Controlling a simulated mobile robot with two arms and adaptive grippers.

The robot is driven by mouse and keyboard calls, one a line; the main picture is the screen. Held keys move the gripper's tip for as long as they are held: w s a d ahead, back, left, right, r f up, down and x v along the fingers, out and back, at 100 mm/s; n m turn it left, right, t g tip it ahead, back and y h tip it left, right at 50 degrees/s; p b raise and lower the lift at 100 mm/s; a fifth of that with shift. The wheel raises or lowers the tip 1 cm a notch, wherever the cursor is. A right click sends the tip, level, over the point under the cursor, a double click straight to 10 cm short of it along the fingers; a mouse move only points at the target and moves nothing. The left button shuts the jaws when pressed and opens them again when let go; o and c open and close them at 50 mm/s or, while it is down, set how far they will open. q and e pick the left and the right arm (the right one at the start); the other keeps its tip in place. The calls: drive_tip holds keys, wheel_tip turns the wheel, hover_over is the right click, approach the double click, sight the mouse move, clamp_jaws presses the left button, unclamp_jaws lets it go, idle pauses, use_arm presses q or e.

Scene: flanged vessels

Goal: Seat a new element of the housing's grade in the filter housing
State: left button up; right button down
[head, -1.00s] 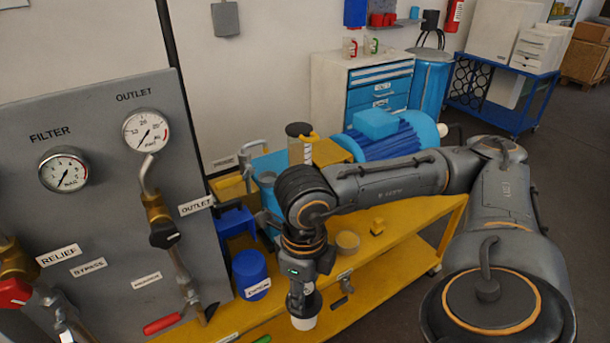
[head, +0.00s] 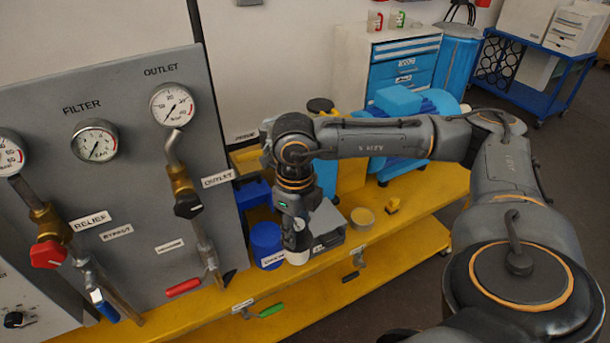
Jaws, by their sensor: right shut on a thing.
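My right gripper (head: 296,238) points down over the yellow bench, shut on a white, round-ended piece (head: 298,257) that looks like a filter element. Only the lower end of the piece shows; the fingers hide the rest. A blue cylinder (head: 266,240) with a white label stands just left of the gripper; I cannot tell whether they touch. I cannot clearly make out the filter housing or read any grade. The panel has a gauge labelled FILTER (head: 96,140). My left gripper is not in view.
A grey box (head: 328,225) sits right behind the gripper. The grey panel (head: 130,85) with pipes and a red-handled valve (head: 183,287) stands left. The bench's right end (head: 440,190) is clear.

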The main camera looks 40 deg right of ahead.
drive_tip(key=w+d+f+b, duration=0.2)
drive_tip(key=w+f+b, duration=0.1)
drive_tip(key=w, duration=0.8)
drive_tip(key=w+d+f+b, duration=0.3)
drive_tip(key=w+f+b, duration=0.1)
drive_tip(key=w, duration=0.7)
drive_tip(key=shift+d, duration=0.15)
idle(0.5)
